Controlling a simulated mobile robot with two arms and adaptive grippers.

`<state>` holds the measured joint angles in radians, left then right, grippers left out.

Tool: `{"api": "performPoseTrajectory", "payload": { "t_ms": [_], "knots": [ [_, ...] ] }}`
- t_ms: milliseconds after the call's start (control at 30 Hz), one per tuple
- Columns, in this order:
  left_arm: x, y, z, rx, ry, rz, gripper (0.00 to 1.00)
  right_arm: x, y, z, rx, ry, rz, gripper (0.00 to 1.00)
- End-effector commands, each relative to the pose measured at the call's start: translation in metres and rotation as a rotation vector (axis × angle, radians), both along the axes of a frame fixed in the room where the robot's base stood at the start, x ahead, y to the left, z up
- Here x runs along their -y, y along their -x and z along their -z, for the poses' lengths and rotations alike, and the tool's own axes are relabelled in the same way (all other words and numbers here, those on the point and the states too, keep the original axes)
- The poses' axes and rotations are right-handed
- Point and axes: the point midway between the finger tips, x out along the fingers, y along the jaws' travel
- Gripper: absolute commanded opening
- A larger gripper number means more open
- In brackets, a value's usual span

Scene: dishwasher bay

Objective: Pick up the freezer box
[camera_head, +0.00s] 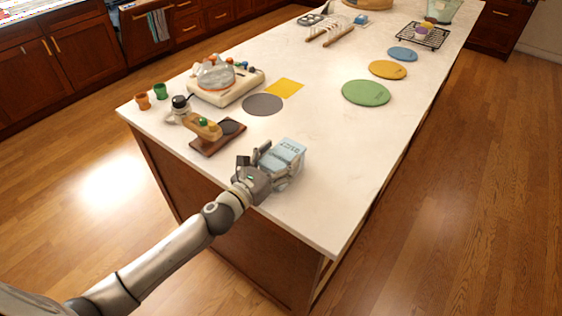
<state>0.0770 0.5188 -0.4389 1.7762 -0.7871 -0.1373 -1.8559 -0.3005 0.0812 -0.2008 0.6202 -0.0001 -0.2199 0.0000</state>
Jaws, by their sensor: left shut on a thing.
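The freezer box (286,153) is a pale blue box with lettering on its side, near the front edge of the white island counter. My left gripper (270,165) reaches in from the lower left and is shut on the box, with its fingers around the box's near left part. The gripper hides part of the box. I cannot tell whether the box is touching the counter or slightly above it. My right gripper is not in view.
A brown wooden stand (218,138) is left of the box. Behind it are a cream game-like base (226,86), a grey disc (263,105) and a yellow square (285,88). A green disc (366,92) lies farther right. The counter right of the box is clear.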

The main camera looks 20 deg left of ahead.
Motion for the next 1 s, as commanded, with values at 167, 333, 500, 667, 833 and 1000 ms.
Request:
{"api": "performPoseTrajectory", "payload": {
  "t_ms": [167, 333, 500, 667, 833, 1000],
  "knots": [
    [0.0, -0.001, -0.01, 0.004, -0.001, 0.001, 0.28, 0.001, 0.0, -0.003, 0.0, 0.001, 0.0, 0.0],
    [0.0, -0.001, -0.036, 0.007, -0.005, 0.003, 0.28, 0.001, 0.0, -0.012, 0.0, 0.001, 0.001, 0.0],
    [-0.023, 0.01, -0.061, 0.006, -0.008, 0.001, 0.27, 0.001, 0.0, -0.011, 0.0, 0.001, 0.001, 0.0],
    [-0.047, 0.021, -0.092, 0.006, -0.01, 0.001, 0.27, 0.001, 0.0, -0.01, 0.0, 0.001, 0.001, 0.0],
    [-0.082, 0.037, -0.102, 0.0, -0.009, -0.001, 0.27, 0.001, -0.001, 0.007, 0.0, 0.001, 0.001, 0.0],
    [-0.108, 0.049, -0.116, -0.001, -0.007, 0.0, 0.27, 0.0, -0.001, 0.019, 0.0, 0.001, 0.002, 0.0]
  ]
}}
